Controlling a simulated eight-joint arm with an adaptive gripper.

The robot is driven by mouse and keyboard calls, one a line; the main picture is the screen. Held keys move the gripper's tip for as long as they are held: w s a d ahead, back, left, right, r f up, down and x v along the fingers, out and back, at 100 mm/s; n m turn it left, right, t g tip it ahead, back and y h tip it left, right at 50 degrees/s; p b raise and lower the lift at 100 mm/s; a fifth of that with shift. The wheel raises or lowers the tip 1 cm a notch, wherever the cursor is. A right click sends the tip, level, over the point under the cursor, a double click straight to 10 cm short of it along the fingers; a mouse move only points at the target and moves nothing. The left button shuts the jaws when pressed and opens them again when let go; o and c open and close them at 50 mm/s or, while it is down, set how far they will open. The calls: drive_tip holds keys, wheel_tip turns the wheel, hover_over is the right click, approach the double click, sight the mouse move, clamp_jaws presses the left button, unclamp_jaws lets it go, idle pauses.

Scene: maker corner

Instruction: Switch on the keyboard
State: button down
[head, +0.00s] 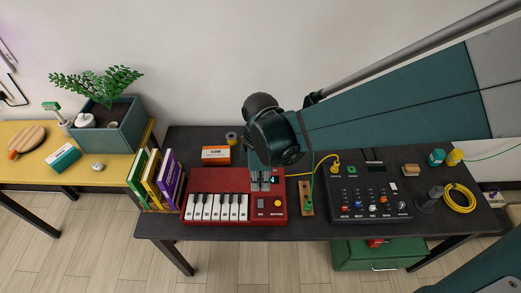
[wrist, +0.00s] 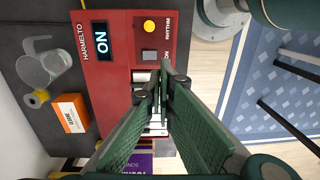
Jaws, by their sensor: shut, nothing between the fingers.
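The red keyboard (head: 235,183) lies on the dark table, its white keys (head: 217,207) toward the front left. In the wrist view the red keyboard (wrist: 120,75) has a lit display (wrist: 102,42) reading ON. A yellow round button (wrist: 150,26) sits beside the word RHYTHM. A dark square switch (wrist: 142,54) is beside it, its label partly hidden. My gripper (head: 261,187) is shut and empty over the keyboard's right part, near the switch. In the wrist view the gripper's fingertips (wrist: 166,70) are beside the switch. I cannot tell whether they touch the keyboard.
A mixer (head: 370,203) with a yellow cable stands right of the keyboard. A wooden block with a green plug (head: 307,200) is between them. Several books (head: 157,178) stand left of the keyboard. An orange and white box (head: 216,155) lies behind it.

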drive_tip(key=shift+r, duration=0.4)
drive_tip(key=shift+d+r, duration=0.1)
idle(0.4)
drive_tip(key=s+d+r+m+t, duration=0.2)
drive_tip(key=d+r+m+t, duration=0.2)
drive_tip(key=d+r+m, duration=0.4)
drive_tip(key=s+d+r+m+t, duration=0.2)
drive_tip(key=d+r+m, duration=0.6)
drive_tip(key=d, duration=0.5)
drive_tip(key=shift+d+r+m+t, duration=0.3)
drive_tip(key=shift+d+m+t, duration=0.1)
drive_tip(key=shift+m+t, duration=0.55)
drive_tip(key=c, duration=3.2)
unclamp_jaws()
